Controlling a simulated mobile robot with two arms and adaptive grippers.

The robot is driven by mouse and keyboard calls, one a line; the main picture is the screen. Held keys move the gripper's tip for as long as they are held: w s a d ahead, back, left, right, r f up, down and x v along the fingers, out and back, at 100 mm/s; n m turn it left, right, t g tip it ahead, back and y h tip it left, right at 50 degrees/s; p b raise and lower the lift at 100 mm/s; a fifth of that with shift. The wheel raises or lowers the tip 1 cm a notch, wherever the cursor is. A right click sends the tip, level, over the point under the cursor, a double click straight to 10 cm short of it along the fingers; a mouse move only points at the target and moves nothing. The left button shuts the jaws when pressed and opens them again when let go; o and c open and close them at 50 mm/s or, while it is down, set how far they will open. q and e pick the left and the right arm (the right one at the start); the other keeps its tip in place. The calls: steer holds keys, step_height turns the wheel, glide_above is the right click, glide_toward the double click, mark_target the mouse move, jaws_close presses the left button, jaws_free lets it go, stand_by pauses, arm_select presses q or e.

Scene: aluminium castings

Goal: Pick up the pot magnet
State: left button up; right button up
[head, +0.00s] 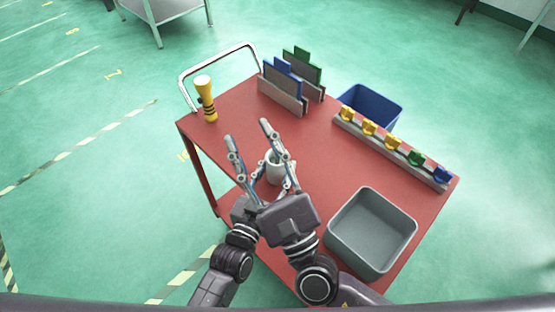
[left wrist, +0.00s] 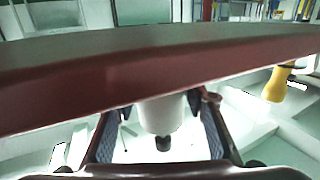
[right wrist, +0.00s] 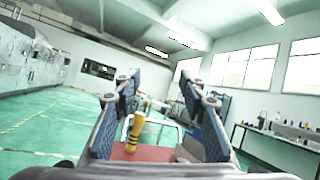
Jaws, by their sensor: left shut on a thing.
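The pot magnet (head: 274,167) appears to be the pale white cylinder at the near left part of the red trolley top. In the left wrist view it is a white cylinder with a dark stub (left wrist: 162,116). My left gripper (head: 276,180) is shut on it, a finger on each side. My right gripper (head: 248,132) is open and empty, its fingers spread wide. In the head view it partly covers the left gripper and the cylinder. In the right wrist view its fingers (right wrist: 160,85) point out across the room with nothing held between them.
A grey bin (head: 372,230) stands at the near right of the red trolley top (head: 330,165). A rack with coloured pieces (head: 392,148) lines the right edge. Dividers (head: 283,88), a blue bin (head: 372,103) and a yellow torch (head: 206,98) are farther back. The middle is clear.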

steer(key=s+d+f+m+g+h, duration=0.1)
steer(key=d+f+m+h, duration=0.25)
steer(key=f, duration=0.35)
steer(key=s+d+f+m+h, duration=0.1)
steer(key=d+f+m+h, duration=0.2)
steer(key=f+h, duration=0.3)
steer(key=shift+m+y, duration=0.25)
steer(key=shift+y, duration=0.5)
steer(key=shift+f+x, duration=0.15)
steer(key=shift+x, duration=1.75)
steer(key=shift+f+x, duration=0.15)
steer(key=shift+x, duration=1.8)
steer(key=shift+f+x, duration=0.2)
steer(key=shift+x, duration=1.7)
jaws_close()
steer(key=shift+r, duration=0.1)
